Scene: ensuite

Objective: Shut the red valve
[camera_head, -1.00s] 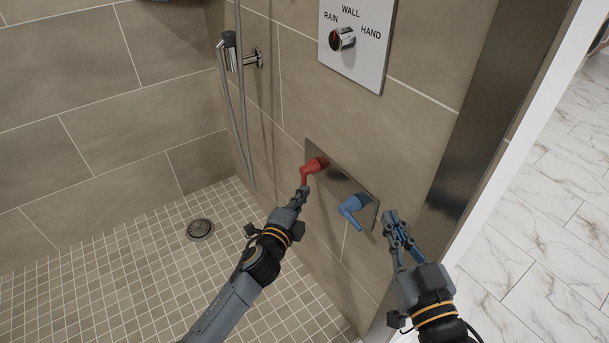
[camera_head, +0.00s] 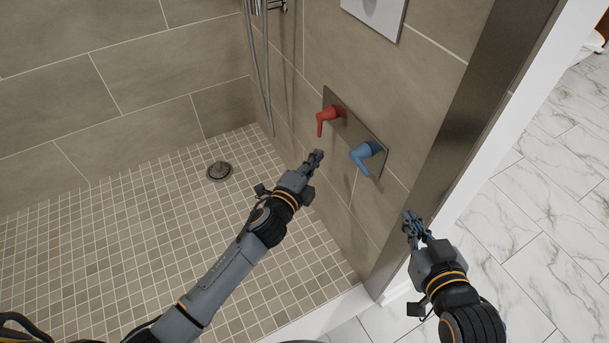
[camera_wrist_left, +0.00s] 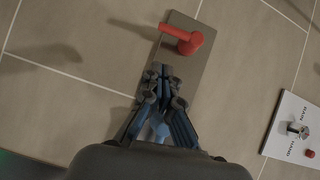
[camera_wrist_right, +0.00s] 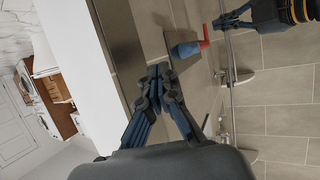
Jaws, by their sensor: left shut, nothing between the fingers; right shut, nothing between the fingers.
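The red valve (camera_head: 328,117) is a lever handle on a metal wall plate (camera_head: 352,131), its lever hanging downward in the head view. A blue valve (camera_head: 366,155) sits on the same plate, lower right. The red valve also shows in the left wrist view (camera_wrist_left: 185,39), beyond my fingertips. My left gripper (camera_head: 317,155) is shut and empty, below the red valve and apart from it. My right gripper (camera_head: 410,218) is shut and empty, right of and below the blue valve, near the wall's end. The right wrist view shows the red lever (camera_wrist_right: 204,44) partly behind the blue one (camera_wrist_right: 187,49).
A control panel (camera_head: 376,14) is on the wall above the plate. A shower hose (camera_head: 266,75) hangs at left. A floor drain (camera_head: 219,171) lies in the tiled shower floor. A metal edge strip (camera_head: 455,130) and white wall end border the right arm.

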